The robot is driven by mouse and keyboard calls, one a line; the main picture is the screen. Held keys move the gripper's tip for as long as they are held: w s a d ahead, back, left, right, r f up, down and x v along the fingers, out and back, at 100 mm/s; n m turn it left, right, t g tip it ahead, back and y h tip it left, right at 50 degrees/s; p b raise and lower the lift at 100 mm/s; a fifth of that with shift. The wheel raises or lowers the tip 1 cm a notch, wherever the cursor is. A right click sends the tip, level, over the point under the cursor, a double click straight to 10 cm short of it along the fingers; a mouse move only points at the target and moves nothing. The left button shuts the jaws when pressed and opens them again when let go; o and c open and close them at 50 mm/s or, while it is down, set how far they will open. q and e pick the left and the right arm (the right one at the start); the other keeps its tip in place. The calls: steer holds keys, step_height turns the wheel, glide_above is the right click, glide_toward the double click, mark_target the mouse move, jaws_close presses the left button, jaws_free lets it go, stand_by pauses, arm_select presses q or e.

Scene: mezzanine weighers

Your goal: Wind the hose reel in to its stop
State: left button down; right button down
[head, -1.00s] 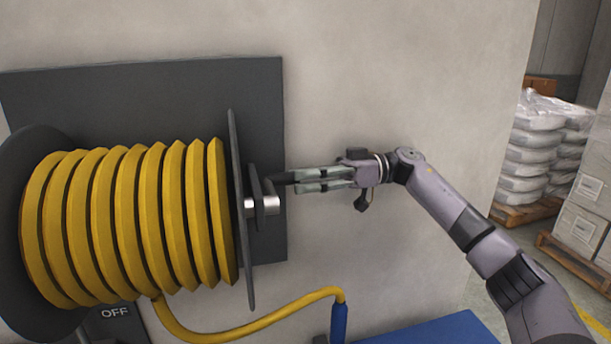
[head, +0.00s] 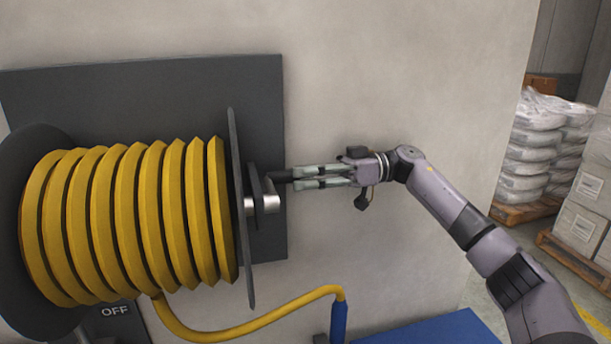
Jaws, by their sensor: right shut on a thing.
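The hose reel carries a yellow hose (head: 130,220) wound in several turns between two dark round flanges (head: 241,210). The hose's free end hangs below and runs right to a blue nozzle (head: 339,322). A crank (head: 258,187) with a dark arm and a bright metal hub sits on the right flange. My right gripper (head: 296,182) reaches in from the right and is shut on the dark crank handle (head: 281,175), its fingers lying nearly level. My left gripper is not in view.
The reel is on a dark backplate (head: 150,90) on a pale wall (head: 400,80). An OFF label (head: 115,311) is below the reel. A blue surface (head: 430,332) lies at the bottom. Pallets with white sacks (head: 535,150) and boxes (head: 585,205) stand at the right.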

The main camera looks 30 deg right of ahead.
steer(key=shift+r, duration=0.15)
steer(key=s+a+r+n, duration=0.2)
steer(key=s+r+n, duration=0.6)
steer(key=n, duration=0.8)
steer(key=shift+s+r, duration=0.2)
steer(key=shift+r, duration=0.1)
stand_by(0.5)
steer(key=shift+a+n, duration=0.15)
steer(key=shift+n, duration=0.15)
